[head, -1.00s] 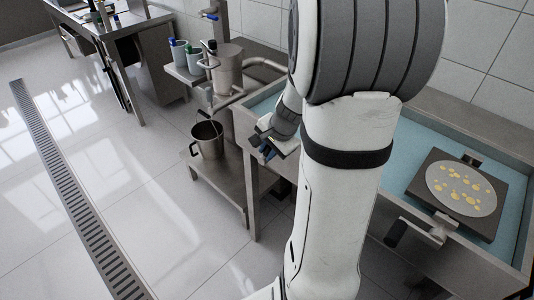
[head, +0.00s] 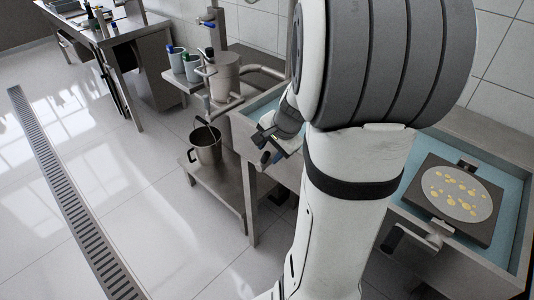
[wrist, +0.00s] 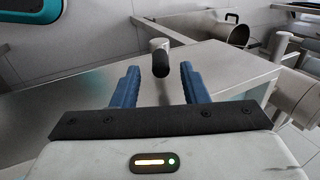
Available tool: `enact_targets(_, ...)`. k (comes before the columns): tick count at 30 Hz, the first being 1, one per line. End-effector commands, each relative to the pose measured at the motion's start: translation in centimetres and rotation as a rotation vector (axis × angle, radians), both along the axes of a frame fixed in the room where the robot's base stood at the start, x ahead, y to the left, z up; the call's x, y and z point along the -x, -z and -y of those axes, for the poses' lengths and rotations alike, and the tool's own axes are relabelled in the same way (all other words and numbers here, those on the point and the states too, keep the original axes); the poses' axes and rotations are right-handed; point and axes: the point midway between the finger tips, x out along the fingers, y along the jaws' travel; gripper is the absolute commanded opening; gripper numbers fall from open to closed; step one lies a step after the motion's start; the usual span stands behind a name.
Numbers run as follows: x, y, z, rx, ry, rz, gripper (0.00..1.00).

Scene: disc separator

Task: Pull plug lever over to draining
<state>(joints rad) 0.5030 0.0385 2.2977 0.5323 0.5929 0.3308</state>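In the wrist view a black knob (wrist: 160,60) on a thin rod stands up by a steel surface; it looks like the plug lever's grip. My gripper (wrist: 159,68) is open, with its two blue fingers to the left and right of the knob. The knob appears in the gap at the fingertips; I cannot tell its depth, and no contact shows. In the head view my gripper (head: 268,150) is small, at the left end of the blue-lined steel bench (head: 262,108). I cannot make out the knob there; my arm covers much of the bench.
A steel cylinder (head: 225,78) with pipes stands behind my gripper, and a pot (head: 206,146) sits on the low shelf. On the right, a dark plate carries a spotted disc (head: 457,194), with a black-handled crank (head: 392,239) at the front.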

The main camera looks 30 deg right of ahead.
Motion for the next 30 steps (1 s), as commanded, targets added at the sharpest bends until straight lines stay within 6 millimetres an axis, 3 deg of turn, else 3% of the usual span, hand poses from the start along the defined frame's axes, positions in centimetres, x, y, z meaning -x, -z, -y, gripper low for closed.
enact_targets(3, 0.7, -2.0, 0.3, 0.002, 0.002, 0.003, 0.40)
enact_targets(7, 1.2, -3.2, 0.5, 0.001, 0.002, 0.001, 0.40)
enact_targets(17, 1.4, -3.6, 0.5, 0.000, 0.000, -0.001, 0.40)
enact_targets(20, 1.5, -3.6, 0.1, 0.005, -0.016, -0.001, 0.33)
enact_targets(23, 2.0, -4.2, -1.8, 0.038, -0.116, -0.007, 0.24)
enact_targets(25, 3.0, -4.7, -4.2, 0.084, -0.253, -0.015, 0.19)
enact_targets(30, 7.2, -6.0, -10.4, 0.242, -0.683, -0.042, 0.05)
